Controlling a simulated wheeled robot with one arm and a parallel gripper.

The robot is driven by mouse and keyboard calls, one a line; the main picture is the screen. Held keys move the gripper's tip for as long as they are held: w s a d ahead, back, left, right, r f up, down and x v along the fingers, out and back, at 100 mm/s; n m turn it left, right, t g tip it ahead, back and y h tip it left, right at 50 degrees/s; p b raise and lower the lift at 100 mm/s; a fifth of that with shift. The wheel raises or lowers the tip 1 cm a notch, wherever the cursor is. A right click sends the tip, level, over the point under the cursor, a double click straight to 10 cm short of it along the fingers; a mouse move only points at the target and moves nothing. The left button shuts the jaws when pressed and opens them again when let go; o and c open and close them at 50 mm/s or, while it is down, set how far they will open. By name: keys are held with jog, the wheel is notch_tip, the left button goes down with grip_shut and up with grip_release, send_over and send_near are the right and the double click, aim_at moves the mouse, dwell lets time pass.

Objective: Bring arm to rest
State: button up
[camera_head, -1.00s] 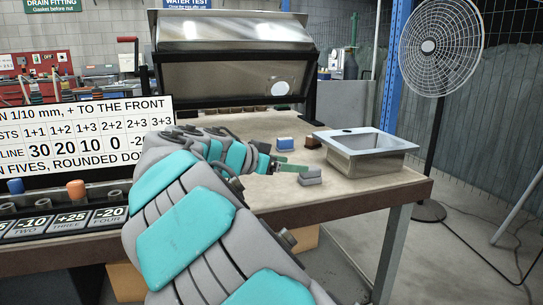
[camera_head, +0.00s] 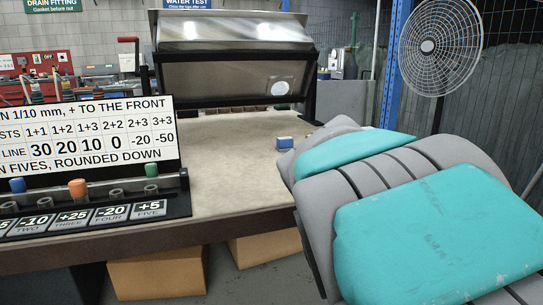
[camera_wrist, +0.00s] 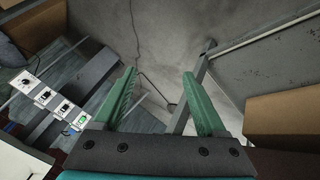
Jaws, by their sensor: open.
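My arm, grey with teal pads, fills the right side of the head view and hides the right part of the bench and whatever stands there. My gripper is out of sight in the head view. In the wrist view my gripper (camera_wrist: 160,95) shows two green fingers spread wide apart with nothing between them. Beyond the fingers are a grey floor and a wall.
The workbench (camera_head: 235,185) carries a number board (camera_head: 90,140), a rack with coloured plugs (camera_head: 78,187), a small blue and white block (camera_head: 285,142) and a metal hood (camera_head: 230,60). A fan (camera_head: 428,47) stands behind. Cardboard boxes (camera_head: 155,275) sit under the bench.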

jog(key=s+a+f+n+g+y, duration=0.1)
jog(key=s+a+f+n+y, duration=0.1)
jog(key=s+f, duration=0.2)
jog(key=s+a+f+n+g+y, duration=0.1)
jog(key=s+a+f+n+y, duration=0.1)
jog(key=s, duration=0.9)
jog(key=s+a+f+n+g+y, duration=0.1)
jog(key=s+a+f+n+y, duration=0.1)
jog(key=s+f, duration=0.4)
jog(key=shift+s+a+f+y, duration=0.25)
jog(key=shift+s+a+y, duration=0.15)
jog(key=shift+s+a, duration=0.55)
jog(key=shift+d, duration=0.15)
